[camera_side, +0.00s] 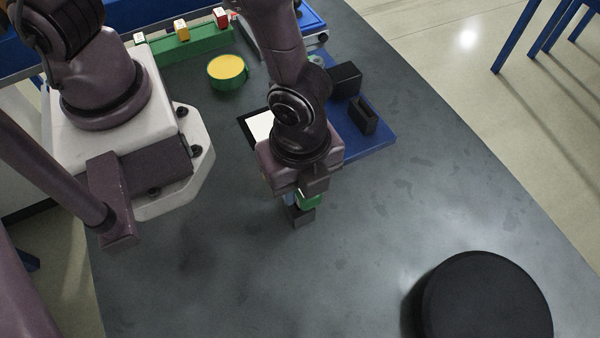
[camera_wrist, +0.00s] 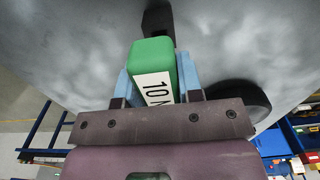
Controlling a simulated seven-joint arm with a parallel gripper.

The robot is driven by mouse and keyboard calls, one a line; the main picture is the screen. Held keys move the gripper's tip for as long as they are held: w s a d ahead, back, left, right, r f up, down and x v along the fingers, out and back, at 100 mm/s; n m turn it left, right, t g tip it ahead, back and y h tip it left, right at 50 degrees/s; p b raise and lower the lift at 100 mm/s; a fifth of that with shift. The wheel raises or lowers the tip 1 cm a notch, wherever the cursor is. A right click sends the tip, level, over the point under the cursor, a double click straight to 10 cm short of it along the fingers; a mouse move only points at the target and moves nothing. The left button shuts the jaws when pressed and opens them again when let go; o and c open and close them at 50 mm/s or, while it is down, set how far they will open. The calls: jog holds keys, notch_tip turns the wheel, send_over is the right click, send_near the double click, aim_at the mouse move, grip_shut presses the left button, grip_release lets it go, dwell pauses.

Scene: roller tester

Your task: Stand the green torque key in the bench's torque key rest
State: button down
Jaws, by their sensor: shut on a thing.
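My gripper (camera_side: 305,192) points down over the open grey table, in front of the blue bench board (camera_side: 376,143). It is shut on the green torque key (camera_side: 311,203). In the wrist view the key (camera_wrist: 152,60) sits between the two blue fingers (camera_wrist: 157,90), with a white label reading "10" and a partly hidden letter. A dark block-like piece (camera_side: 301,216) shows just below the key; I cannot tell whether it is part of the key. A black open-topped holder (camera_side: 363,117), apparently the torque key rest, stands on the blue board, apart from the gripper.
A black block (camera_side: 345,78) stands behind the holder. A white panel (camera_side: 260,126) lies left of my wrist. A green dish with a yellow top (camera_side: 227,70) and a green rack with small blocks (camera_side: 205,42) are farther back. A black round object (camera_side: 487,300) is front right.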

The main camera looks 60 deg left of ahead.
jog(key=shift+f, duration=0.9)
jog(key=c, duration=0.7)
grip_release()
notch_tip(320, 180, up, 12)
jog(key=shift+r, duration=0.5)
jog(key=shift+s+a+n, duration=0.15)
jog(key=shift+s+n, duration=0.05)
jog(key=shift+n, duration=0.4)
jog(key=a+r+n+t, duration=0.2)
jog(key=a+r+n, duration=0.5)
jog(key=a, duration=0.4)
jog(key=a+r+n+t, duration=0.3)
jog(key=a+r+n, duration=0.5)
jog(key=a+n, duration=0.1)
jog(key=shift+a+n+t, duration=0.3)
jog(key=shift+a+n, duration=0.1)
jog(key=shift+a, duration=0.45)
